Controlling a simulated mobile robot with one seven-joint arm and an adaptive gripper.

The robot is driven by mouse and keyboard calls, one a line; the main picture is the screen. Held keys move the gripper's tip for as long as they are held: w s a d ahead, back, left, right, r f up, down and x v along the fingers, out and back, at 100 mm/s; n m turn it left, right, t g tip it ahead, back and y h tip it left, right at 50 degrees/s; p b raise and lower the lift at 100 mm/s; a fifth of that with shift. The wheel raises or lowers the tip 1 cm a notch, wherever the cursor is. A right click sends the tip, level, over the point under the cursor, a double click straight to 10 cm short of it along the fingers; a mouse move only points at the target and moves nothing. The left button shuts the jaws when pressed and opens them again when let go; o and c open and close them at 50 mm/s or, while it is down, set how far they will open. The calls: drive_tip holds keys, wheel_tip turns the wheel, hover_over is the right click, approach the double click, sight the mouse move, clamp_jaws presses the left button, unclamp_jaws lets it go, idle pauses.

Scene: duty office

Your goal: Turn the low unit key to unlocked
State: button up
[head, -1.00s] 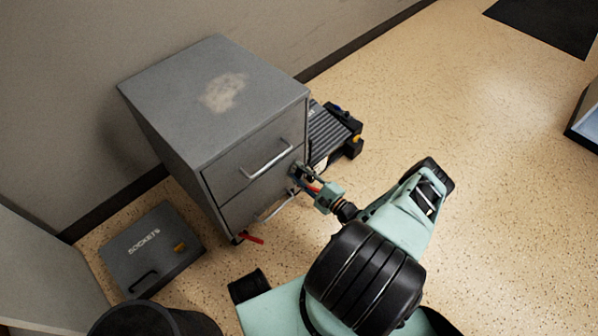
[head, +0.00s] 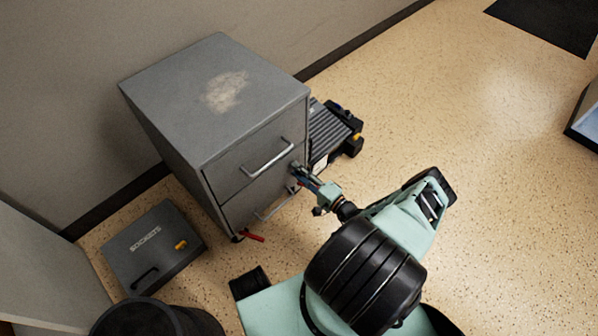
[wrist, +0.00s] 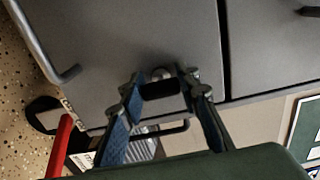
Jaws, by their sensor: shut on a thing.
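The low unit (head: 200,95) is a grey two-drawer metal cabinet standing against the wall. My gripper (head: 297,178) is at the right edge of its front, around the height of the gap between the drawers. In the wrist view my gripper (wrist: 164,88) has its two fingertips close against the grey drawer front, near its edge. They are shut on the key, a small metal piece (wrist: 161,74) showing between the tips. The key is mostly hidden by the fingers, so its angle cannot be told. The key is too small to make out in the head view.
Bar handles (head: 268,160) stick out from both drawers. A red bar (head: 250,237) is by the cabinet's lower front corner. A dark SOCKETS case (head: 135,262) and a black bin (head: 150,318) are at left. A ribbed black item (head: 328,132) lies beyond the cabinet.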

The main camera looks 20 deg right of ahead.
drive_tip(key=shift+d, duration=0.1)
idle(0.3)
drive_tip(key=o, duration=1.2)
drive_tip(key=v, duration=0.7)
drive_tip(key=shift+s, duration=0.2)
